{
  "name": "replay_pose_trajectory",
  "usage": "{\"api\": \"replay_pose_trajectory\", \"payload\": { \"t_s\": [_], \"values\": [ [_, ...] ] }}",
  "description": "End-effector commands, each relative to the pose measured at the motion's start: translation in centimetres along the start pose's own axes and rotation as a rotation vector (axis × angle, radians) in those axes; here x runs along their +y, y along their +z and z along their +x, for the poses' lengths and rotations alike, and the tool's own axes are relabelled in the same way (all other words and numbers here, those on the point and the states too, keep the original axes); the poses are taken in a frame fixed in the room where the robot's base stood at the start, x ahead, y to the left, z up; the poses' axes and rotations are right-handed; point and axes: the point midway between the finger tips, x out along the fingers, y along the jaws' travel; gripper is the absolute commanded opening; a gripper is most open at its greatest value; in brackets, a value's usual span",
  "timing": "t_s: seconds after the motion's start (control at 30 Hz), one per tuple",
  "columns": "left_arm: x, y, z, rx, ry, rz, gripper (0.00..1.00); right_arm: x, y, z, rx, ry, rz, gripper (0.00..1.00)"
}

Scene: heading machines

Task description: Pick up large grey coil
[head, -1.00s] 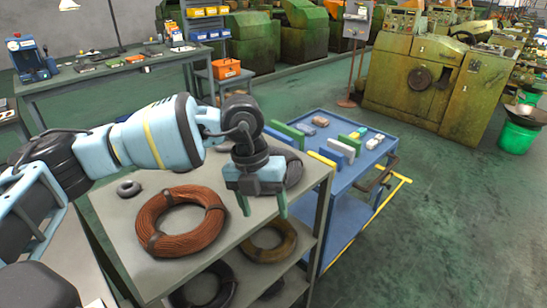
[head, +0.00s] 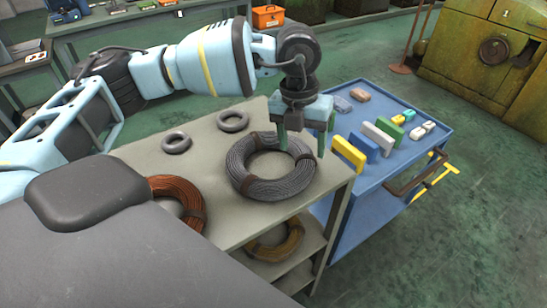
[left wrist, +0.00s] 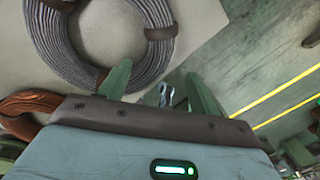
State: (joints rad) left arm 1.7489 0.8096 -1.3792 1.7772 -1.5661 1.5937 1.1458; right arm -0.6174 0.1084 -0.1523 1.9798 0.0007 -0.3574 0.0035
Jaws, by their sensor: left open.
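The large grey coil (head: 268,189) lies flat on the top shelf of the grey rack, near its right end. It is a ring of grey wire with dark brown bands. It also shows in the left wrist view (left wrist: 62,52), partly cut off by the top edge. My left gripper (head: 302,148) is open and empty, pointing down at the coil's right side. In the head view one finger overlaps the ring and the other is by its right outer edge. Whether they touch the coil I cannot tell. My right gripper is not in view.
Two small grey coils (head: 233,121) (head: 176,142) and a copper-brown coil (head: 180,203) share the rack top (head: 225,230). A yellowish coil (head: 275,243) lies on the shelf below. A blue cart (head: 362,192) with coloured blocks stands close to the right.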

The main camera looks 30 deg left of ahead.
Motion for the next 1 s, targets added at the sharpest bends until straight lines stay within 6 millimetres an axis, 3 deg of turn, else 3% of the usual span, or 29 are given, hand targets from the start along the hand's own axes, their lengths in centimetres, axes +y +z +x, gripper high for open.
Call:
{"api": "replay_pose_trajectory", "payload": {
  "t_s": [0.2,0.43,0.8,1.0],
  "values": [
    [0.0,-0.1,2.1,0.003,0.001,0.001,0.63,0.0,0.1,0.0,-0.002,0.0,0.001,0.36],
    [0.1,-0.1,2.9,0.001,0.001,0.001,0.63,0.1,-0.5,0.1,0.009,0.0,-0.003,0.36],
    [0.5,-0.3,7.3,0.002,0.001,0.0,0.63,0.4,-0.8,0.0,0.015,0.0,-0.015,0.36],
    [0.4,-0.3,7.6,0.0,0.0,0.0,0.63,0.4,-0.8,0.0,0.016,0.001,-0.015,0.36]
  ]
}}
